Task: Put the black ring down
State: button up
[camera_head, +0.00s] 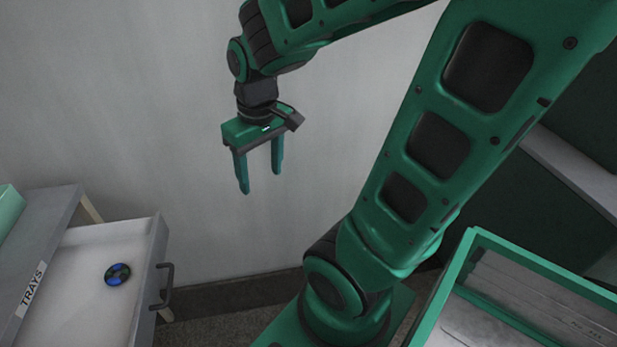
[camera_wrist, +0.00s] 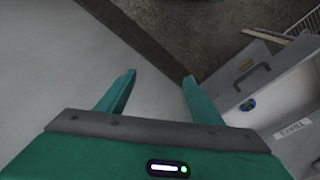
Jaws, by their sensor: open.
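A small round black-and-blue piece (camera_head: 117,274) lies flat in an open white drawer (camera_head: 75,312) at the lower left of the head view. It is the only ring-like thing I see; whether it is the black ring I cannot tell. It also shows in the wrist view (camera_wrist: 248,104), at the right. My gripper (camera_head: 260,181) hangs in the air in front of the pale wall, up and to the right of the drawer. Its two fingers point down, apart and with nothing between them. In the wrist view the fingers (camera_wrist: 159,76) are also spread and empty.
The drawer has a dark handle (camera_head: 163,290) on its front, and a "TRAYS" label (camera_head: 31,289) is beside it. A teal box (camera_head: 8,212) stands at the left edge. A green-rimmed crate (camera_head: 452,290) with grey contents stands at the lower right. A pale wall is behind my gripper.

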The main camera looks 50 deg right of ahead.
jog(key=s+d+r+m+g, duration=0.1)
jog(key=s+d+m, duration=0.4)
jog(key=s, duration=0.6)
jog(key=shift+s, duration=0.25)
